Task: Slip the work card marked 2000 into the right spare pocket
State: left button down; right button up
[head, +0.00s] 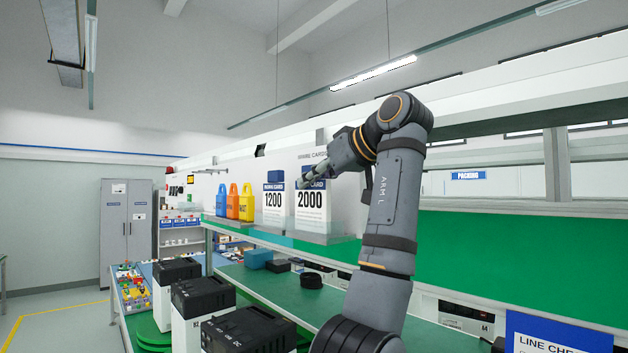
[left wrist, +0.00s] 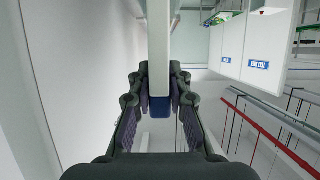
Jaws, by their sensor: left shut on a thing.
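The white work card marked 2000 (head: 311,213) stands upright in the head view, its lower end at a clear pocket (head: 340,239). I cannot tell whether the card is inside this pocket or in front of it. My left gripper (head: 312,178) is shut on the top of this card, partly covering its blue header. In the left wrist view, the fingers (left wrist: 159,78) close around a blue tab (left wrist: 159,107), with a pale edge running up between them. My right gripper is not in view.
The work card marked 1200 (head: 273,206) stands just left of the 2000 card. Blue, orange and yellow padlock-shaped tags (head: 233,203) stand further left. Below is a green bench (head: 262,284) with a blue item (head: 258,259) and dark items. Black-topped boxes (head: 203,297) stand in front.

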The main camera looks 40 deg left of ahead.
pick_arm(q)
jog(key=c, duration=1.2)
grip_release()
